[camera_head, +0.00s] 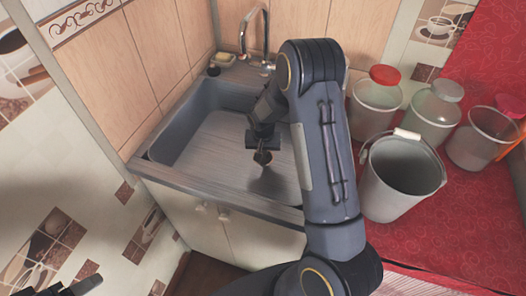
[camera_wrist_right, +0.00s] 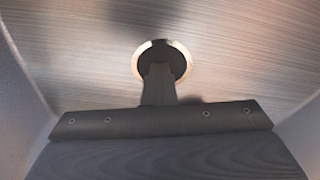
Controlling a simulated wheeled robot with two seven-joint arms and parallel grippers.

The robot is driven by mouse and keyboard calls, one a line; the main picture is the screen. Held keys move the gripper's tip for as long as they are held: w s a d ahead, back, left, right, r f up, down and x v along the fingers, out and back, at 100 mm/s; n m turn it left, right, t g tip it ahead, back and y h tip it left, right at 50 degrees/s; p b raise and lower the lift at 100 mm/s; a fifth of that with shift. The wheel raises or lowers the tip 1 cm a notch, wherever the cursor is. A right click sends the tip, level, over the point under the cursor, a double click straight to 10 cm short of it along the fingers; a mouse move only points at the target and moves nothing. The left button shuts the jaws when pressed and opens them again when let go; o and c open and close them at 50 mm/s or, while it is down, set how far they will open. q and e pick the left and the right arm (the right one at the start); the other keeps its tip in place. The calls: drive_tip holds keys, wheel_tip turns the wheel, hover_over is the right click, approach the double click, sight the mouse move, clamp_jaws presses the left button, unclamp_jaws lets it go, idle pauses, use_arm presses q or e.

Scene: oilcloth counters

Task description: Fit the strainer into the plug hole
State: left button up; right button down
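The strainer (camera_wrist_right: 183,62) shows in the right wrist view as a dark round piece with a bright coppery rim, just beyond my right fingers. My right gripper (camera_wrist_right: 158,82) has its fingers together on it. In the head view the right gripper (camera_head: 263,146) points down into the sink (camera_head: 200,140), with the dark strainer (camera_head: 263,158) at its tips, seemingly above the sink floor. I cannot make out the plug hole; the strainer and arm may hide it. Part of my left gripper (camera_head: 75,288) shows at the bottom left corner, too cut off to read.
A curved tap (camera_head: 243,35) stands behind the sink, with a soap dish (camera_head: 222,60) to its left. A grey bucket (camera_head: 400,180) and several lidded containers (camera_head: 376,92) stand on the red oilcloth counter (camera_head: 480,215) at right. Sink walls surround my right gripper.

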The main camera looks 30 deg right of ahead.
drive_tip(key=shift+s+a+r+b, duration=0.1)
drive_tip(key=shift+s+a, duration=0.4)
drive_tip(key=shift+s, duration=1.6)
drive_tip(key=shift+s+a+r+b, duration=0.15)
drive_tip(key=shift+s+a, duration=0.4)
drive_tip(key=shift+s, duration=1.55)
drive_tip(key=shift+s+a+r+b, duration=0.1)
drive_tip(key=shift+s+a, duration=0.4)
drive_tip(key=shift+s, duration=1.6)
idle(0.7)
